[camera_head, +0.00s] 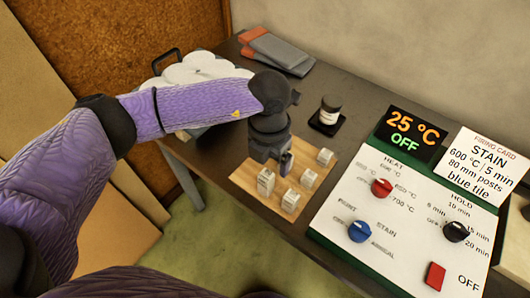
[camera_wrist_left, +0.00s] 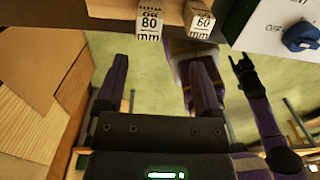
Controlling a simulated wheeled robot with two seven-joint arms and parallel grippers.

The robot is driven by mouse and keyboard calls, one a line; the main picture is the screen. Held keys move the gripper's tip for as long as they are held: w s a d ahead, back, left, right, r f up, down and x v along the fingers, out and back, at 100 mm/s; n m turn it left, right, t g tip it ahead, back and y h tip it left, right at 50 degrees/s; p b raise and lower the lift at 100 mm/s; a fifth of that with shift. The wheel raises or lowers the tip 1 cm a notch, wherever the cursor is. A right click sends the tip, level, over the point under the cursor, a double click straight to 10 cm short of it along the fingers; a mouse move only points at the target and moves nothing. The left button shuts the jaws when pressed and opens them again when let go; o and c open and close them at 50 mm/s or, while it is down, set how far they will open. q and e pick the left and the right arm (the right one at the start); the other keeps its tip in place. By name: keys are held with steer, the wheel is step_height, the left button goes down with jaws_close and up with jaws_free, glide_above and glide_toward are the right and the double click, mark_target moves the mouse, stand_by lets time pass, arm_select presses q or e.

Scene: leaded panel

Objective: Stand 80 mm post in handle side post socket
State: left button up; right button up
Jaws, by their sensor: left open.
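A black handle (camera_head: 166,60) rises at the back left beside a white, rounded object (camera_head: 196,68), partly hidden by my left arm. I cannot make out the handle side post socket. My right gripper (camera_wrist_left: 243,66) shows small.
A 60 mm post (camera_wrist_left: 201,22) and other posts (camera_head: 308,178) stand close by. A control panel (camera_head: 335,205) with knobs is to the right. A small jar (camera_head: 330,108) stands on a dark pad behind. Grey and orange items (camera_head: 275,48) lie at the back.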

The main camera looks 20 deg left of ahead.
mark_target(266, 175)
arm_select(q)
steer(key=shift+w+a+f, duration=0.1)
steer(key=shift+w+a, duration=0.3)
step_height(266, 175, down, 9)
steer(key=shift+f+b, duration=0.2)
steer(key=shift+b, duration=0.8)
jaws_close()
